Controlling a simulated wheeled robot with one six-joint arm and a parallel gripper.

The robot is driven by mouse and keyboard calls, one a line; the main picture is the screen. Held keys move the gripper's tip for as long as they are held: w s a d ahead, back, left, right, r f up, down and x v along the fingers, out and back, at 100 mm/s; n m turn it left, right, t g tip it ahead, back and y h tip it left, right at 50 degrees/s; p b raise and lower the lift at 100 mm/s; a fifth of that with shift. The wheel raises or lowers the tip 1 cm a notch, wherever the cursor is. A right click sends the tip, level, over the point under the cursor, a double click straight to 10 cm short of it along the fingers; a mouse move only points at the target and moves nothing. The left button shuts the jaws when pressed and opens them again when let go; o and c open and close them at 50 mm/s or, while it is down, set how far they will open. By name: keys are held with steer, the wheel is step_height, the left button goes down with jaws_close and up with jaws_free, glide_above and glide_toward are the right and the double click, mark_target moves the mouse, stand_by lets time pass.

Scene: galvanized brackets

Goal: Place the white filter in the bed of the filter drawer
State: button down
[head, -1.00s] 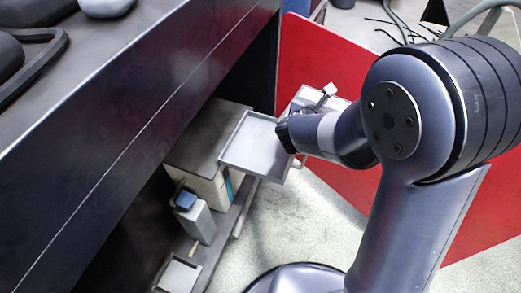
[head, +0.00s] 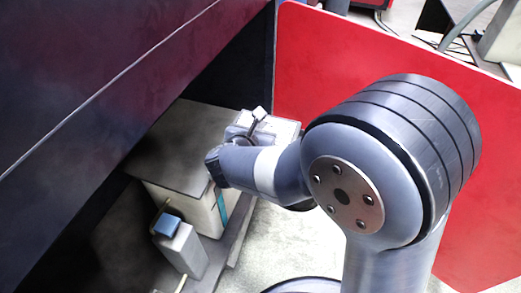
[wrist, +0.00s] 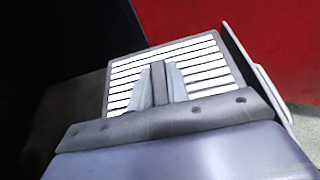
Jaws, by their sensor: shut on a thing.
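The white filter (wrist: 207,65), a slatted white panel in a grey frame, fills the middle of the wrist view. My gripper (wrist: 160,72) is shut on a raised grip in the middle of it. A dark wall with a pale bar along the filter's right side looks like the front of the filter drawer (wrist: 252,66). The filter lies close beside that wall; I cannot tell whether it rests in the bed or is above it. In the head view my arm hides the drawer bed, and a pale piece shows behind my wrist.
A box with a grey top (head: 178,148) stands under the dark overhanging cabinet (head: 120,70). A small grey post with a blue cap (head: 168,224) stands in front of it. A red panel (head: 390,65) rises behind my arm. Pale floor (head: 275,245) is clear at the lower middle.

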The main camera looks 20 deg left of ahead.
steer(key=shift+f+b, duration=1)
steer(key=shift+f, duration=1.75)
steer(key=shift+f+b, duration=0.2)
steer(key=shift+b, duration=0.1)
steer(key=c, duration=1.4)
jaws_free()
steer(key=shift+o, duration=0.2)
steer(key=shift+r, duration=0.1)
steer(key=shift+r+p, duration=0.2)
steer(key=shift+p, duration=0.2)
steer(key=p+v, duration=0.2)
steer(key=v, duration=0.8)
steer(key=shift+s+r+p, duration=0.1)
steer(key=shift+s+p, duration=0.25)
steer(key=shift+p, duration=0.05)
steer(key=shift+s+r, duration=0.15)
steer(key=shift+s, duration=0.45)
